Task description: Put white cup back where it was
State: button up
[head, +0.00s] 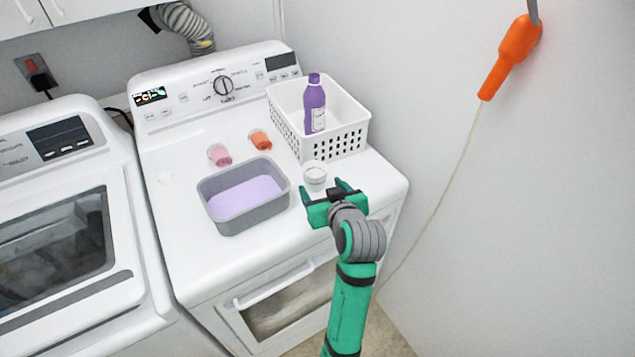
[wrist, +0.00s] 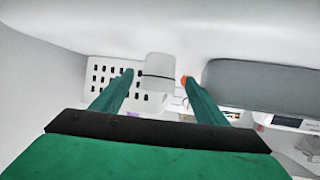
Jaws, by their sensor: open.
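The white cup (head: 315,178) stands on the top of the dryer, between the grey tub and the front of the white basket. My gripper (head: 322,188) is open and empty at the dryer's front edge, just in front of the cup. In the wrist view the white cup (wrist: 160,72) shows between the two green fingers (wrist: 158,80), a little beyond their tips. I cannot tell whether a finger touches it.
The grey tub (head: 204,188) with lilac contents is left of the cup. The white basket (head: 350,140) holding a purple bottle (head: 314,105) is behind it. Pink (head: 220,156) and orange (head: 260,140) cups lie farther back. The dryer's left side (head: 165,230) is clear.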

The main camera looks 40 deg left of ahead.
jog(key=shift+v, duration=2.6)
